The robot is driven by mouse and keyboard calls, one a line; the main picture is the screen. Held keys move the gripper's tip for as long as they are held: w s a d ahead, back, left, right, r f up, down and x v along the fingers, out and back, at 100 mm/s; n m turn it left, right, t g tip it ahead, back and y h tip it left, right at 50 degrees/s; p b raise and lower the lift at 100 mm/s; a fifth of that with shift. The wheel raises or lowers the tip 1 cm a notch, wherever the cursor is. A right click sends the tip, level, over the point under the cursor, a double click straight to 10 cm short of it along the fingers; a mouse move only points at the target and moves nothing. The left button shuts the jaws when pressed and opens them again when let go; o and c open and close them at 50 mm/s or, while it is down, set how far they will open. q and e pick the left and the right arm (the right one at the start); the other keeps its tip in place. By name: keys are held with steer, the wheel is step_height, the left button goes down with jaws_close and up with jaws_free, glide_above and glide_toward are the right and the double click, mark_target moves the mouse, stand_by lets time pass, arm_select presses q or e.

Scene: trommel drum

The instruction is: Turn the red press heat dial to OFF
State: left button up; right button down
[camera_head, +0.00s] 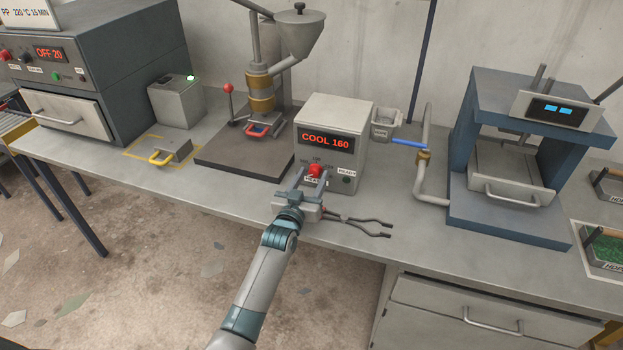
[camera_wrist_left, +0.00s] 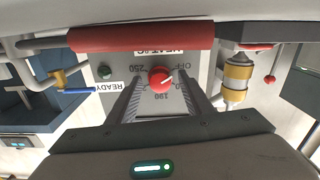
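The press heat box (camera_head: 343,117) is a pale unit whose display reads COOL 160. Its red heat dial (camera_head: 315,170) is low on the front. In the left wrist view the dial (camera_wrist_left: 160,78) appears upside down, with a white mark pointing to the upper right, roughly toward the OFF label (camera_wrist_left: 182,67). My left gripper (camera_head: 314,172) is open at the box front. In the wrist view its fingers (camera_wrist_left: 160,84) stand on either side of the dial, with gaps visible; contact is not clear. My right gripper is not in view.
A hopper machine (camera_head: 262,90) stands left, a blue press (camera_head: 510,225) right.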

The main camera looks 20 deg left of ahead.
arm_select(q)
steer(key=shift+s, duration=0.1)
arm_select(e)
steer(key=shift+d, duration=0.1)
arm_select(q)
steer(key=shift+s, duration=0.55)
steer(key=s+b, duration=0.1)
steer(key=s, duration=0.7)
steer(key=shift+s+a+f+b, duration=0.1)
steer(key=shift+s+a+b, duration=0.1)
steer(key=shift+b, duration=0.2)
steer(key=s+b, duration=0.1)
steer(key=s, duration=0.6)
steer(key=shift+s, duration=0.35)
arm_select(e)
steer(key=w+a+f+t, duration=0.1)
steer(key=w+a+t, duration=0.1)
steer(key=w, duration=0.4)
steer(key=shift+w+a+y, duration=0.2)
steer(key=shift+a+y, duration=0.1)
arm_select(q)
steer(key=shift+a, duration=0.1)
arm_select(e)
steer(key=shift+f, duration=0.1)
